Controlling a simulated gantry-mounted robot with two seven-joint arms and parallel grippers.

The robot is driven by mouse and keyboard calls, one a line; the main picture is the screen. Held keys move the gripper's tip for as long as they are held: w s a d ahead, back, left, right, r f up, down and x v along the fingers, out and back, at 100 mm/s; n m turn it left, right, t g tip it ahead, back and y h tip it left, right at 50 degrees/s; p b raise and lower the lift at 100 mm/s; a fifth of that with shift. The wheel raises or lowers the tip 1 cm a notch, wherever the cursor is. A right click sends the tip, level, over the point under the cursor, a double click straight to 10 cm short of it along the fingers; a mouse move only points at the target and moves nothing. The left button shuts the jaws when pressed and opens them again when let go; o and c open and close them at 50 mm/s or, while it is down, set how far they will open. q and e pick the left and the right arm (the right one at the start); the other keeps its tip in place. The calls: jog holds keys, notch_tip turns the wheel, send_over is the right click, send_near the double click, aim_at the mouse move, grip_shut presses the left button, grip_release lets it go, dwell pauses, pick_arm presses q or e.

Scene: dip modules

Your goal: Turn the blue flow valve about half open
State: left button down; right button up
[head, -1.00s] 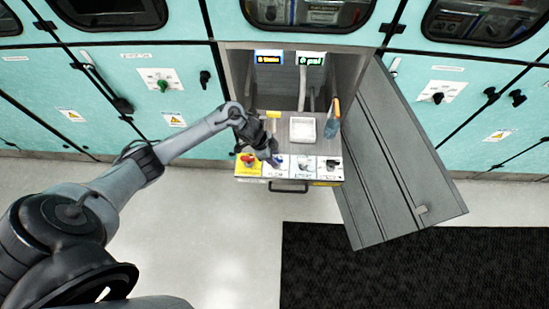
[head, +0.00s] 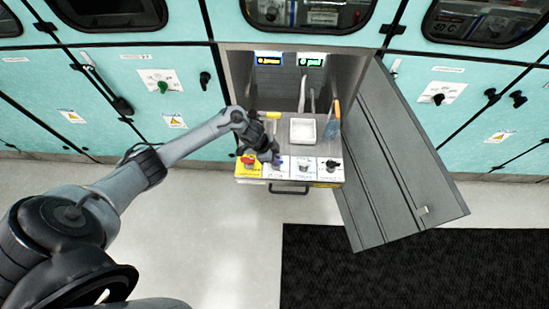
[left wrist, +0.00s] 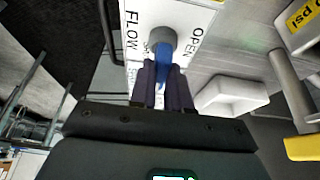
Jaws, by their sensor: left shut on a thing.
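The blue flow valve (left wrist: 163,58) shows in the left wrist view as a blue handle on a round grey hub (left wrist: 161,41). It sits on a white plate (left wrist: 184,14) printed FLOW at left and OPEN at right; other print is partly hidden. My left gripper (left wrist: 162,76) is shut on the blue handle, with one dark finger on each side. The handle runs from the hub down between the fingers. In the head view my left gripper (head: 270,153) is at the front panel of the open cabinet and mostly covers the valve. My right gripper is not in view.
A red knob (head: 248,160) on a yellow plate is left of the valve; further plates with knobs (head: 330,164) lie right. A white basin (head: 303,131) and spray bottle (head: 333,118) stand behind. The open grey door (head: 405,165) bounds the right side.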

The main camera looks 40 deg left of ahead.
pick_arm(q)
jog(key=shift+s+n+p, duration=0.1)
jog(key=shift+n+p, duration=0.2)
jog(key=shift+p, duration=0.35)
jog(key=n+y+p, duration=0.1)
jog(key=n+p, duration=0.1)
jog(key=p, duration=0.1)
jog(key=n+t+y+p, duration=0.1)
jog(key=n+p, duration=0.2)
jog(key=p, duration=0.1)
jog(key=shift+s+d+r, duration=0.1)
jog(key=shift+s+d, duration=0.05)
jog(key=shift+n+y+p, duration=0.4)
jog(key=shift+n+p, duration=0.7)
jog(key=shift+p, duration=0.1)
jog(key=shift+f+n+y+p, duration=0.3)
jog(key=shift+n+p, duration=0.25)
jog(key=shift+n, duration=0.25)
jog(key=c, duration=1.1)
grip_release()
jog(key=shift+d, duration=0.1)
